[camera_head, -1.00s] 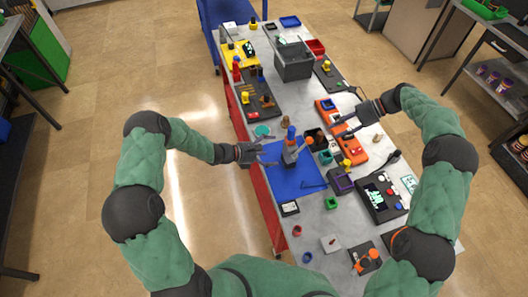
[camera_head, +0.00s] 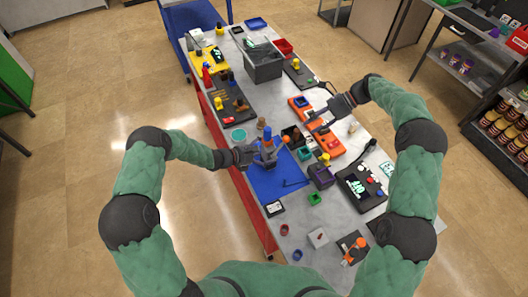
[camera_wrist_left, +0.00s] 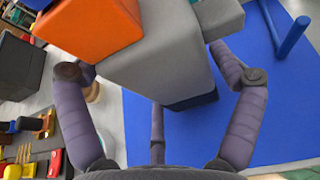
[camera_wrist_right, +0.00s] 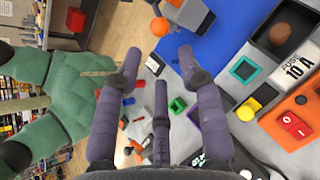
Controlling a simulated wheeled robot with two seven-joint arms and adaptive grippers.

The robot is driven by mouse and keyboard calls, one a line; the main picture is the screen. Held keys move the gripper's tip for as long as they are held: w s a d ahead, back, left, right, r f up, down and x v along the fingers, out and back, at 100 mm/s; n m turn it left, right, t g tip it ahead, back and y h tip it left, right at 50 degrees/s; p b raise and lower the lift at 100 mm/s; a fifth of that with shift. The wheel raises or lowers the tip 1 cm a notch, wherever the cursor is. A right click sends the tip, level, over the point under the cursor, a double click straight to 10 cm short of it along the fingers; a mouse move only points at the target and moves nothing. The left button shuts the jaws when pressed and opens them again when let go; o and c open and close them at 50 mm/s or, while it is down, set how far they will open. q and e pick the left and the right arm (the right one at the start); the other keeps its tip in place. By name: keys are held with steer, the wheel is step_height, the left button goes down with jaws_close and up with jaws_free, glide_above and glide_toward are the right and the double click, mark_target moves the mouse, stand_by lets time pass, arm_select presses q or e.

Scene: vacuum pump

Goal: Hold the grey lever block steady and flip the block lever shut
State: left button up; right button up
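The grey lever block (camera_head: 266,156) stands on the blue mat (camera_head: 262,186) with a blue part on top and the orange-ended lever (camera_head: 285,139) sticking out to the right. My left gripper (camera_head: 250,156) is at its left side. In the left wrist view the grey block (camera_wrist_left: 160,60) sits between my widely spread fingers, the orange part (camera_wrist_left: 90,25) nearest at upper left. The fingertips are close against the block; contact is unclear. My right gripper (camera_head: 318,117) is open and empty above the orange panel (camera_head: 318,130), with its fingers apart in the right wrist view (camera_wrist_right: 160,60).
A dark grey bin (camera_head: 263,65) stands at the table's far end. A purple box (camera_head: 320,176), a black console (camera_head: 362,187) and small coloured parts lie right of the mat. A black tray (camera_head: 231,105) with yellow posts lies beyond it.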

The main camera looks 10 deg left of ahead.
arm_select(q)
steer(key=c, duration=0.7)
arm_select(e)
steer(key=shift+d, duration=0.1)
steer(key=c, duration=0.5)
steer(key=shift+s+d, duration=0.1)
steer(key=shift+d, duration=0.2)
jaws_close()
arm_select(q)
steer(key=shift+c, duration=0.2)
arm_select(e)
steer(key=s+d+f+t, duration=0.1)
steer(key=s+d+t, duration=0.1)
steer(key=d, duration=0.5)
steer(key=shift+s+d+f+t+y, duration=0.2)
steer(key=shift+s+f+t+y, duration=0.15)
steer(key=shift+t, duration=0.35)
